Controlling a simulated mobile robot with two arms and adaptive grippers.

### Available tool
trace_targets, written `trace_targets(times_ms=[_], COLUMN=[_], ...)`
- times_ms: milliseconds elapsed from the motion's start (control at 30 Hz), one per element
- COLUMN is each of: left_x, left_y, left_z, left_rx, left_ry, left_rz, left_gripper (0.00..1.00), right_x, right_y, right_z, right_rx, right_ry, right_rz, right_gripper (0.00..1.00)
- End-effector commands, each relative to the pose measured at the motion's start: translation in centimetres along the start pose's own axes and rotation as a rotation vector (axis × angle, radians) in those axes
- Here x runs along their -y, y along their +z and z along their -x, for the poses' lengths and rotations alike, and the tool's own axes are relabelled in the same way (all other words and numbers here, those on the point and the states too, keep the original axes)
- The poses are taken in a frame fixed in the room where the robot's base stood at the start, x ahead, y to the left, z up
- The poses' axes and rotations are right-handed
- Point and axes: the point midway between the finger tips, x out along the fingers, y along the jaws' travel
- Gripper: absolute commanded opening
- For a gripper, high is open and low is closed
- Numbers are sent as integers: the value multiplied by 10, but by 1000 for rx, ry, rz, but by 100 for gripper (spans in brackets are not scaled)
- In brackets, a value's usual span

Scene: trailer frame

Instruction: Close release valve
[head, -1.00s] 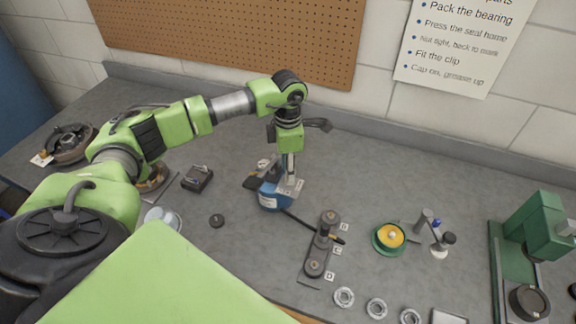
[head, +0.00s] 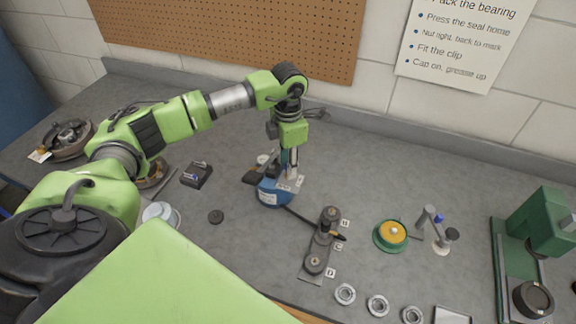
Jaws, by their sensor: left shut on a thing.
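A blue pump-like unit (head: 273,195) with a white label stands near the middle of the bench, with a dark hose leading from it to the lower right. My left gripper (head: 289,178) points down at the right side of the unit's top. Its fingers are close together and shut on a small part there, which looks to be the release valve (head: 288,184). The fingers hide most of that part, so its exact position cannot be told. My right gripper is not in view.
A dark plate fixture (head: 316,264) with lettered tags stands just right of the unit. Further right are a green-and-yellow round part (head: 391,235), a small stand (head: 436,230) and a green press (head: 530,245). A small dark box (head: 197,175) lies to the left.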

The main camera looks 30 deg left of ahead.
Motion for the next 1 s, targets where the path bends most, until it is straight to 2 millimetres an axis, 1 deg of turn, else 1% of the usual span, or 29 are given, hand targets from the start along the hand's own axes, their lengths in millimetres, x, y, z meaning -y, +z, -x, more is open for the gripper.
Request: trace_targets(times_ms=[33,200,600,800,1000], left_x=[0,0,0,-1,-1], left_y=[1,1,1,1,1], left_z=[-2,-2,-1,0,1], left_rx=[3,3,4,4,5], left_ry=[1,0,0,1,1], left_rz=[40,200,562,697,786], left_gripper=[8,8,8,8,8], right_x=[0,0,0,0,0], right_y=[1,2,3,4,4], right_z=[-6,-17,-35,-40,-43], right_rx=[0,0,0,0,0], right_ry=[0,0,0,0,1], right_rz=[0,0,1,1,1], right_gripper=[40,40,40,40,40])
